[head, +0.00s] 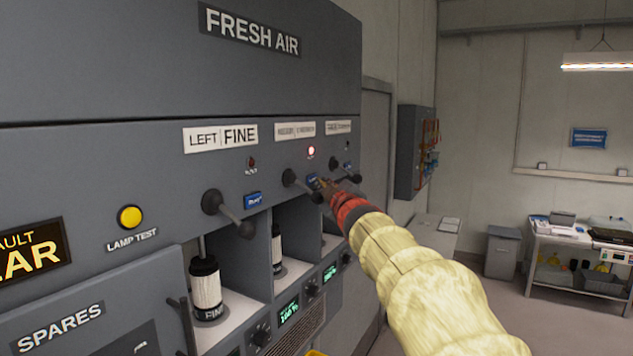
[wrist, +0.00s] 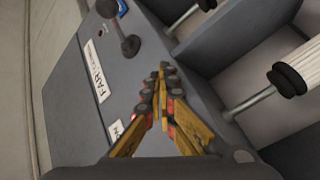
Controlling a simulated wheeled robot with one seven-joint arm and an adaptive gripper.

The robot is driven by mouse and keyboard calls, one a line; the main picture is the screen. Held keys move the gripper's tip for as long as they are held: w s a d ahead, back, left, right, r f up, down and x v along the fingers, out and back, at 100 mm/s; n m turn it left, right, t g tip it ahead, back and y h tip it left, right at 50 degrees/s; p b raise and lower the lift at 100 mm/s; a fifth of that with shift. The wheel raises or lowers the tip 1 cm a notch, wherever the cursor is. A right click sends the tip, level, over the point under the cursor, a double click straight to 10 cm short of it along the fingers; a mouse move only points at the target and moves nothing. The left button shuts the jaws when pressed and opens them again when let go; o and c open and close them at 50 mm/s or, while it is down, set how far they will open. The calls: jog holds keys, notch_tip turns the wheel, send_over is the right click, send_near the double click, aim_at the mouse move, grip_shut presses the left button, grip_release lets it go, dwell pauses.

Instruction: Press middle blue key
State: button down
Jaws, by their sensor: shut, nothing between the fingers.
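The middle blue key (head: 312,182) shows in the head view as a small blue patch under the middle label, partly covered by my gripper (head: 322,186). In the wrist view my gripper (wrist: 162,72) is shut and empty, its fingertips together close over the grey panel. I cannot tell whether the tips touch the key. A red lamp (head: 311,151) is lit above the middle key. The left blue key (head: 253,201) is clear of my gripper. The right blue key (head: 348,165) is partly visible beyond it. A blue key (wrist: 122,7) shows at the wrist view's top edge.
Dark knobbed levers stand out beside the keys: the left lever (head: 230,214), the middle lever (head: 290,178) and one close to my gripper. A lever knob (wrist: 130,45) shows in the wrist view. Open bays with black-and-white cylinders (head: 206,285) lie below.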

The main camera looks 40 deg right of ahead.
jog(key=shift+a+r, duration=0.25)
jog(key=shift+r, duration=0.45)
jog(key=shift+f, duration=0.25)
dwell(0.3)
jog(key=shift+s+d+p, duration=0.1)
jog(key=shift+s+p, duration=0.05)
jog(key=shift+p, duration=0.3)
jog(key=s+p, duration=0.1)
jog(key=s+d, duration=0.1)
jog(key=s, duration=0.1)
jog(key=s+p, duration=0.1)
jog(key=shift+s+d+f+p, duration=0.15)
jog(key=shift+d+f+p, duration=0.1)
jog(key=shift+f+p, duration=0.1)
